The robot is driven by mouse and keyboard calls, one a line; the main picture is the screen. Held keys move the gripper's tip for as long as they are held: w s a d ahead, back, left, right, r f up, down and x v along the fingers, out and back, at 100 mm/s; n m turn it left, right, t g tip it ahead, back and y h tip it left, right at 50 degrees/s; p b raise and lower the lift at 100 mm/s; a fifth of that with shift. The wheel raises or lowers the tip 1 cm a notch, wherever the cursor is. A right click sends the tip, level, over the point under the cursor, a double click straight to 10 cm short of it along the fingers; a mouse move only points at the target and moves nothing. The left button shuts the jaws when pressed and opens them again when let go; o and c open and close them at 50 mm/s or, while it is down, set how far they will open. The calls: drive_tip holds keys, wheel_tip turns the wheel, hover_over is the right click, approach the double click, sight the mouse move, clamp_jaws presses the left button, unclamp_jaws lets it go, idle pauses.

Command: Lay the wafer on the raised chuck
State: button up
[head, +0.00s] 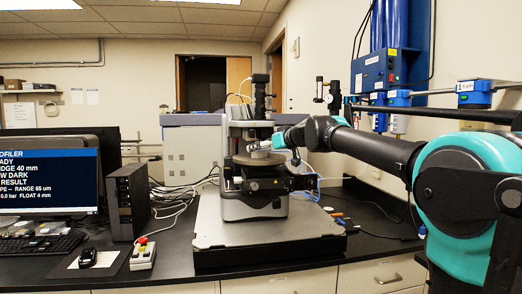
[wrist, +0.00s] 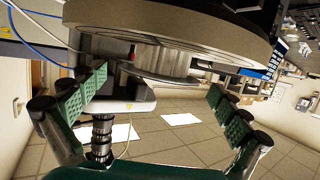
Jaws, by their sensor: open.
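The wrist view is upside down, with the ceiling at the bottom. In it, the raised chuck (wrist: 165,58) is a short silver cylinder standing on a wide round stage (wrist: 170,32). A thin grey disc (wrist: 158,78), which looks like the wafer, lies across the chuck's free face; I cannot tell whether it sits fully flat. My gripper (wrist: 158,84) is open, its green padded fingers apart on either side of the disc and not visibly touching it. In the head view my gripper (head: 280,140) is at the right side of the stage (head: 258,159); the wafer is too small to make out.
The profiler's column and head (head: 258,100) rise above and behind the stage. Its grey base plate (head: 270,232) has free room in front. A monitor (head: 50,180), a dark box (head: 128,200) and a button box (head: 143,255) stand to the left. Loose tools (head: 338,215) lie at right.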

drive_tip(key=shift+v, duration=2.3)
drive_tip(key=v, duration=1.2)
drive_tip(key=s+d+f+m+g+h, duration=0.1)
drive_tip(key=s+d+f, duration=0.1)
drive_tip(key=f, duration=0.8)
drive_tip(key=s+d+f+m+g+h, duration=0.1)
drive_tip(key=s+f+h, duration=0.1)
drive_tip(key=f, duration=0.8)
drive_tip(key=s+d+f+m+g+h, duration=0.1)
drive_tip(key=s+d+f+g, duration=0.1)
drive_tip(key=f, duration=0.8)
drive_tip(key=s+d+f+m+g+h, duration=0.1)
drive_tip(key=s+d+f+h, duration=0.1)
drive_tip(key=s+d+f, duration=0.2)
drive_tip(key=s+d+f+m+h, duration=0.2)
drive_tip(key=s+f, duration=0.6)
drive_tip(key=f, duration=0.5)
drive_tip(key=s+d+f+m+g+h, duration=0.1)
drive_tip(key=s+d+f+m, duration=0.1)
drive_tip(key=s+d+f, duration=0.3)
wheel_tip(320, 180, down, 3)
drive_tip(key=shift+s+d+f+g+h, duration=0.15)
drive_tip(key=shift+s+d+g+h, duration=0.2)
drive_tip(key=shift+s, duration=0.35)
